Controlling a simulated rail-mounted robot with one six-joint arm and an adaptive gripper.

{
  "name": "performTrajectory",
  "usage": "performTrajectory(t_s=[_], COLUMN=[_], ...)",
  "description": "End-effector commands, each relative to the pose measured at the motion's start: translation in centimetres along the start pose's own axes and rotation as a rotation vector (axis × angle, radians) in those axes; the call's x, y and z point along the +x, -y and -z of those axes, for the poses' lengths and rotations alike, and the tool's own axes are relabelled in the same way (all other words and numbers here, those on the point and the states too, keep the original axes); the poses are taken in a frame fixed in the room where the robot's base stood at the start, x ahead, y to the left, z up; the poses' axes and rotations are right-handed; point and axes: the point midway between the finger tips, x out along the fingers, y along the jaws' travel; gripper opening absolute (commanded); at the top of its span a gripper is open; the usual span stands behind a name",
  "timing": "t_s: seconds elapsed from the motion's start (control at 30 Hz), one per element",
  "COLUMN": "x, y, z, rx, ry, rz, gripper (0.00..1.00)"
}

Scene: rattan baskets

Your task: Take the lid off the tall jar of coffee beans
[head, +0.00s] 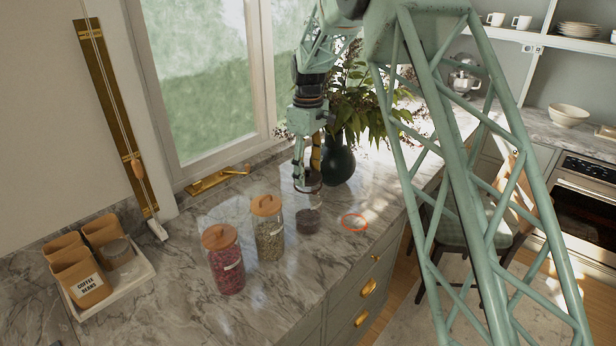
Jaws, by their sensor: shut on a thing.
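A clear glass jar with dark contents (308,217), probably the coffee beans, stands upright on the marble counter, the farthest of the jars in a row. My gripper (308,181) points down at the top of this jar and is shut at the lid's height. The lid itself is hidden by the fingers, and I cannot tell whether it still sits on the glass. The other jars, one with red contents (227,270) and one with green contents (269,237), have wooden lids on.
A thin red ring (354,222) shows on the counter (330,262) right of the dark jar. A dark vase with foliage (338,160) stands close behind my gripper. A white tray (134,287) with brown containers is at the left. The window is behind.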

Motion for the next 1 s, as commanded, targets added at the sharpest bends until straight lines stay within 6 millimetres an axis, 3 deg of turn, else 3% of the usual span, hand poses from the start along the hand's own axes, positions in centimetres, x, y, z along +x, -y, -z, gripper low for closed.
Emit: performTrajectory(t_s=[0.17, 0.47, 1.0], x=[-1.4, -1.6, -2.3], y=[0.0, 2.3, 10.8], z=[0.0, -0.5, -2.3], rx=[0.0, -0.001, -0.002], ry=[-0.001, 0.0, 0.001], rz=[-0.001, 0.0, 0.0], gripper=[0.43, 0.43, 0.43])
